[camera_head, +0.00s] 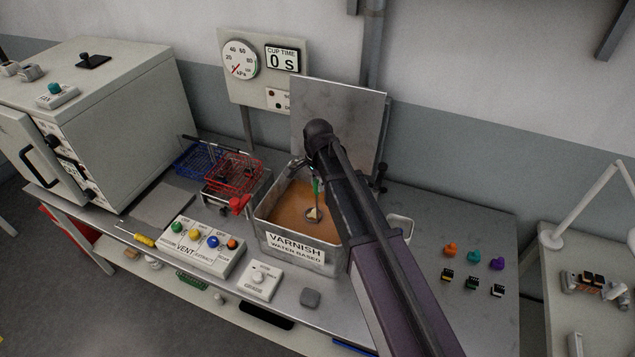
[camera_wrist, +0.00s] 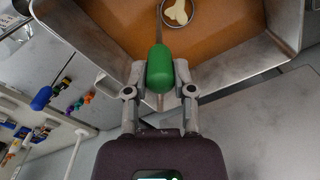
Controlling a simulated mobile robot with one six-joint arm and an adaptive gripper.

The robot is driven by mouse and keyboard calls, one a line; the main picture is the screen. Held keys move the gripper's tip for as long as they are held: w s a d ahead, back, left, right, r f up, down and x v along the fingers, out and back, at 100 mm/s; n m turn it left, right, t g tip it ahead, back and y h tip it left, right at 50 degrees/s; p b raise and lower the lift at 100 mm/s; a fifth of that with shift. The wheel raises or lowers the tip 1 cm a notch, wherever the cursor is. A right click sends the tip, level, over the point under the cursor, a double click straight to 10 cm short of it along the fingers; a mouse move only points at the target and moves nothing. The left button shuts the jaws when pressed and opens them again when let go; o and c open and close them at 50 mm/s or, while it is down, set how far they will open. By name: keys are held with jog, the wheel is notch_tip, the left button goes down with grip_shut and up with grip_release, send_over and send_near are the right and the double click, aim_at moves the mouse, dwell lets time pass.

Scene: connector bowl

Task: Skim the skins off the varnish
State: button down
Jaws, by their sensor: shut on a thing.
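The varnish tank (camera_head: 300,261), a metal box labelled "VARNISH WATER BASED", stands open on the bench with orange-brown varnish (camera_head: 286,208) in it. My gripper (camera_wrist: 160,75) is over the tank's edge, shut on the green handle (camera_wrist: 160,70) of a skimmer. The skimmer's round head (camera_head: 313,214) is at the varnish, and I cannot tell whether it is just above or touching the surface. A pale yellow skin (camera_wrist: 177,13) lies in the head in the wrist view. In the head view my arm hides the tank's right side.
A raised metal lid (camera_head: 340,115) stands behind the tank. Red (camera_head: 233,176) and blue (camera_head: 195,158) wire baskets are left of it. A vent control box (camera_head: 203,245) and a small dial box (camera_head: 260,280) sit in front. Several small connectors lie at the right. A white oven (camera_head: 110,90) stands far left.

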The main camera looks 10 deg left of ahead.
jog(key=shift+r, duration=0.15)
dwell(0.5)
notch_tip(320, 180, up, 16)
jog(key=p, duration=1.6)
jog(key=shift+r+p, duration=0.25)
jog(key=shift+p, duration=0.15)
jog(key=shift+f, duration=0.1)
